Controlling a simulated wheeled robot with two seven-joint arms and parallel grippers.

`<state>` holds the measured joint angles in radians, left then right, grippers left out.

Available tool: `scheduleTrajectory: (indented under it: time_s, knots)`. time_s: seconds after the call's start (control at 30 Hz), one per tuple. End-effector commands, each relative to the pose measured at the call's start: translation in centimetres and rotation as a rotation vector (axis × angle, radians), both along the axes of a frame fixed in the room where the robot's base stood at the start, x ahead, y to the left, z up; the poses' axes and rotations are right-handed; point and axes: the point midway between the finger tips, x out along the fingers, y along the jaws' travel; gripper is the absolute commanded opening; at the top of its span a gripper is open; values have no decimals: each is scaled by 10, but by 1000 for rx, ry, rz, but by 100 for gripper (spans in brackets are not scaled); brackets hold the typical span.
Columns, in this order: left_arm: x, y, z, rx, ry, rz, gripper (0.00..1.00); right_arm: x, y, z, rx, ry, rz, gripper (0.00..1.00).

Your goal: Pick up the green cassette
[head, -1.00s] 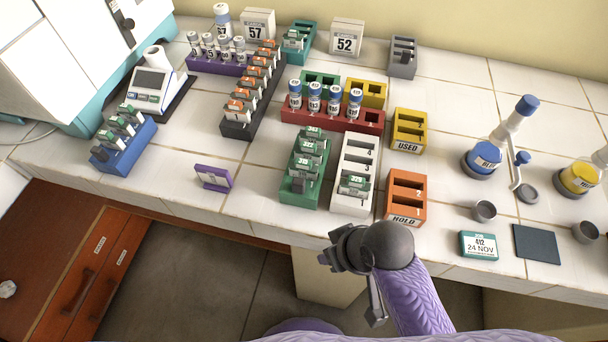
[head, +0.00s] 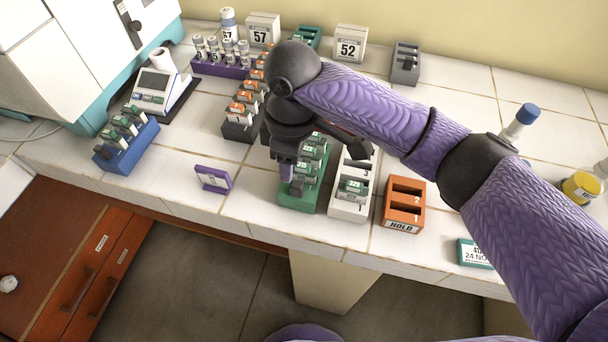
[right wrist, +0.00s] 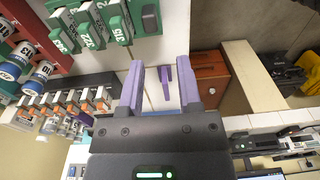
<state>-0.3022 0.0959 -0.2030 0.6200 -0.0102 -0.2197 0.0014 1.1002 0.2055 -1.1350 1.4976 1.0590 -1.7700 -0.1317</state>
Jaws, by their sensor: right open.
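Several green-topped cassettes (head: 312,153) stand in a green rack (head: 298,201) at the front middle of the bench. They also show at the top left of the right wrist view (right wrist: 117,29). Another green cassette (head: 352,187) sits in a white rack (head: 347,208) beside it. More green-topped cassettes (head: 124,127) stand in a blue rack (head: 130,155) at the left. My right gripper (head: 287,172) is over the left side of the green rack, partly hiding it. In the right wrist view its purple fingers (right wrist: 162,88) are apart, with nothing held. My left gripper is not in view.
An orange HOLD rack (head: 403,204) stands right of the white rack. A small purple stand (head: 213,179) is left of the green rack, near the front edge. A dark rack (head: 240,130) with orange-topped cassettes is behind. Bare tiles lie left of the green rack.

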Motion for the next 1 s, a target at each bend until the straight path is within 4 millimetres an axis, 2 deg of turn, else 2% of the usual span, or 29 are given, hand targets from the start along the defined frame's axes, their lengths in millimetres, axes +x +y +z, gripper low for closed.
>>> scheduleTrajectory:
  time_s: [0.07,0.17,0.5,0.6,0.87,1.0]
  knots:
    - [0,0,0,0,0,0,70,8,-7,10,-41,-7,4,44]
    - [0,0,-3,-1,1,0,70,9,-9,6,-58,-2,6,44]
    - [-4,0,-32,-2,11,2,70,8,-9,-69,-55,-2,6,44]
    - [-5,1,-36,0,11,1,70,8,-9,-83,-55,-3,6,44]
    - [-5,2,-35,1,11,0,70,8,-9,-86,-52,-6,7,44]
    - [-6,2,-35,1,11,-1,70,8,-9,-86,-52,-6,7,17]
